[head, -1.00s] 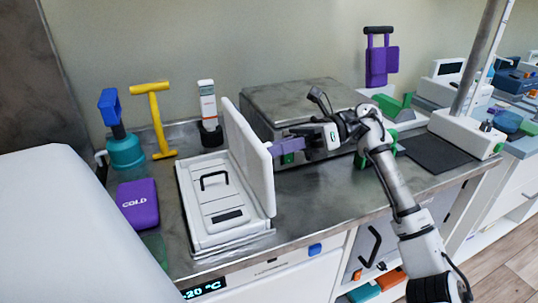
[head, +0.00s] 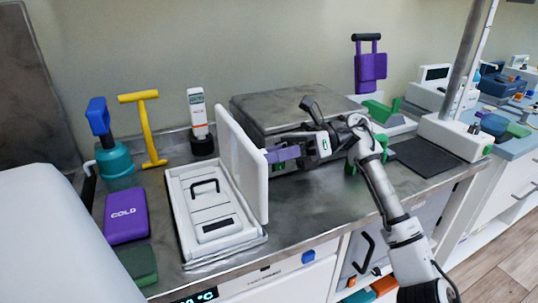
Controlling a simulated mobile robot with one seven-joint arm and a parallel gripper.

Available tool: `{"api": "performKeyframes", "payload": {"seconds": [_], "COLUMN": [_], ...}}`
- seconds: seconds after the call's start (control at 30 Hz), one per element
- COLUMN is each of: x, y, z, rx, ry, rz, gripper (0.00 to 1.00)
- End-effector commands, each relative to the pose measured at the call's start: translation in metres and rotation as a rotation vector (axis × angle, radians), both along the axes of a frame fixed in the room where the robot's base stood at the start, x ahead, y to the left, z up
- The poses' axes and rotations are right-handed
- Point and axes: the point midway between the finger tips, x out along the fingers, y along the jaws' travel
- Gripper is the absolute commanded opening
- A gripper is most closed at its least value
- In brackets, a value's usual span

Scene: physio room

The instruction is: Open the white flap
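The white flap (head: 243,160) stands upright along the right side of a white box (head: 190,250) set into the steel counter. Inside the box a white panel with a black handle (head: 204,186) and a dark slot shows. My gripper (head: 272,155) is at the right of the flap, with its purple fingers pointing left at the flap's outer face. The fingertips are at or very near that face; I cannot tell whether they touch it. I cannot tell whether the fingers are apart.
A purple cold pack (head: 126,215) and a dark green block (head: 138,264) lie left of the box. Behind are a teal pump (head: 115,160), a yellow T-handle (head: 148,125) and a white meter (head: 198,115). A grey steel box (head: 290,105) stands behind my arm.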

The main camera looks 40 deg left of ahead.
Motion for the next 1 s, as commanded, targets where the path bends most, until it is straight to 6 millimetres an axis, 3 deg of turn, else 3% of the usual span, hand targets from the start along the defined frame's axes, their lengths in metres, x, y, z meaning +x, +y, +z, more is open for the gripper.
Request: {"api": "performKeyframes", "payload": {"seconds": [0.37,0.57,1.0], "x": [0.0,0.0,0.0], "y": [0.0,0.0,0.001], "z": [0.011,0.051,0.16], "rx": [0.001,0.001,0.001], "ry": [-0.003,-0.005,-0.002], "rz": [-0.002,-0.001,0.0], "gripper": [0.51,0.51,0.51]}}
